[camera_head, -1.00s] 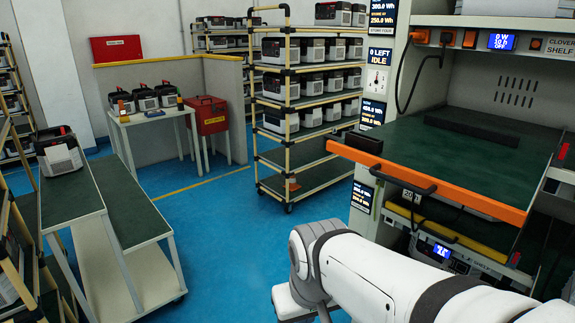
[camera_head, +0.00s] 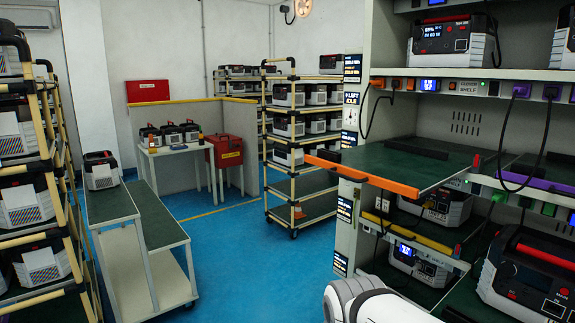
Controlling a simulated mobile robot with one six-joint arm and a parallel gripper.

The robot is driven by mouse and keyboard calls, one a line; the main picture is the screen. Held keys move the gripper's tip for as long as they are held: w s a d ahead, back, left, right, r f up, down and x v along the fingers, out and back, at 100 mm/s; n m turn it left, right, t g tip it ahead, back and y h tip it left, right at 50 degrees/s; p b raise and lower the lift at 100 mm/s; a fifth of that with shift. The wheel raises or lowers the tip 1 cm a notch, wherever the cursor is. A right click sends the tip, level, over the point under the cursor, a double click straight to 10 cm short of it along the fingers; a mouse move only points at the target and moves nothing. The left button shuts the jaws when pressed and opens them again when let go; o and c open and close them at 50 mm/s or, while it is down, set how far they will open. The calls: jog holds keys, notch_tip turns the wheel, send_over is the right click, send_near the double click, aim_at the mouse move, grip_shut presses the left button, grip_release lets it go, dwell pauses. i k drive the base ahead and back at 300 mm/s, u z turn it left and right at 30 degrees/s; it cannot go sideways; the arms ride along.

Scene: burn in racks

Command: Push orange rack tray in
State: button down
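The orange rack tray (camera_head: 400,165) is a green-topped shelf with an orange front edge (camera_head: 362,176). My white arm shows at the bottom centre-right. My gripper is not visible, so its fingers and any contact with the tray cannot be seen.
Below the tray is a yellow-edged shelf (camera_head: 409,233) with power units. A power unit (camera_head: 529,275) sits at lower right. A green-topped cart (camera_head: 110,204) stands left, and a wheeled rack (camera_head: 305,187) stands behind. Blue floor (camera_head: 236,262) is clear between them.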

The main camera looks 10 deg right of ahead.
aim_at(413, 171)
jog(key=z, duration=0.8)
jog(key=i, duration=0.45)
jog(key=u, duration=0.05)
